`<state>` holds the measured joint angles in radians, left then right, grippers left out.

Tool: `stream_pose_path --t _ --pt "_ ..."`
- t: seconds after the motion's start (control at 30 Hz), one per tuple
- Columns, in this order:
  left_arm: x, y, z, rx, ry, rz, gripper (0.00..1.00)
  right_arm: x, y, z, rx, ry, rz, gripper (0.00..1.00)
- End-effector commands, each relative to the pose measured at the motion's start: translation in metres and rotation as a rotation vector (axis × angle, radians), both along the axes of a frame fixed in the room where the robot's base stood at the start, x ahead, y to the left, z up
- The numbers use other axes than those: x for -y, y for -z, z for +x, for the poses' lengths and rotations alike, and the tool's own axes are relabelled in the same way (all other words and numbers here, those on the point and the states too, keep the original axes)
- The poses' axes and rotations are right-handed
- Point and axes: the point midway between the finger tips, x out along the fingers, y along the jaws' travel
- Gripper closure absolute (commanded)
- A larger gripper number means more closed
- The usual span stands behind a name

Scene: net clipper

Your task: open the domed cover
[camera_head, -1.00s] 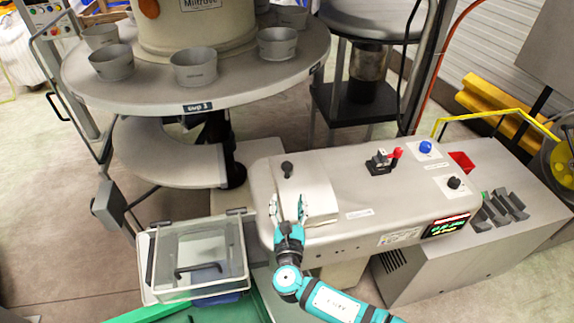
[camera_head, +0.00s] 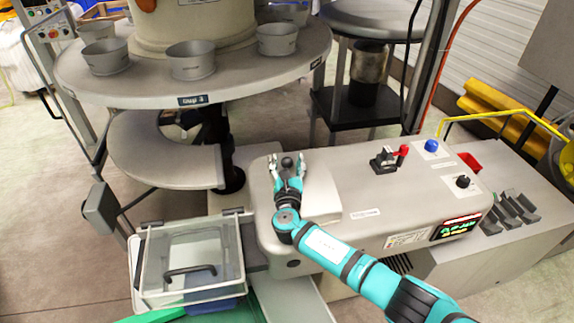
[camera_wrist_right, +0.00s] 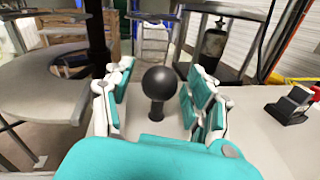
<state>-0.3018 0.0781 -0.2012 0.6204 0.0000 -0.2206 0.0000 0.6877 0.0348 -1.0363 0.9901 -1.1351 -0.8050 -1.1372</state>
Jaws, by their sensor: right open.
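The domed cover (camera_head: 320,193) is a pale grey raised lid lying down on the left end of the machine's top. Its black ball knob (camera_head: 287,162) stands up on a short stem near the cover's far left part. My right gripper (camera_head: 288,158) is open with its fingers on either side of the knob. In the right wrist view the knob (camera_wrist_right: 159,83) sits between the two open fingers, with gaps visible on both sides. The gripper and forearm hide part of the cover. My left gripper is not in view.
A red-handled lever (camera_head: 384,161), a blue button (camera_head: 431,146) and a black knob (camera_head: 463,181) stand to the right on the machine. A clear-lidded bin (camera_head: 190,262) is at the lower left. A round table (camera_head: 120,93) with grey cups is behind.

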Motion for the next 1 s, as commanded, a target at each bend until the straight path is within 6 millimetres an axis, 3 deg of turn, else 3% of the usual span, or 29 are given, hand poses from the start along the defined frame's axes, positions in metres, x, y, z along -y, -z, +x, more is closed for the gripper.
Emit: stream_pose_path --t 0.07,0.5,1.0 --pt "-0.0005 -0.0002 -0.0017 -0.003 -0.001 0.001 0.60 -0.0002 -0.0002 -0.0002 0.000 0.000 0.000 0.44" --pt "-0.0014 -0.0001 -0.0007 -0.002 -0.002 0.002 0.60 0.0000 0.0002 -0.0005 0.000 0.000 0.000 1.00" --pt "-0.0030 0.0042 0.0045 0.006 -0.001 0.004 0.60 0.0017 -0.0021 0.0060 -0.006 0.002 0.031 1.00"
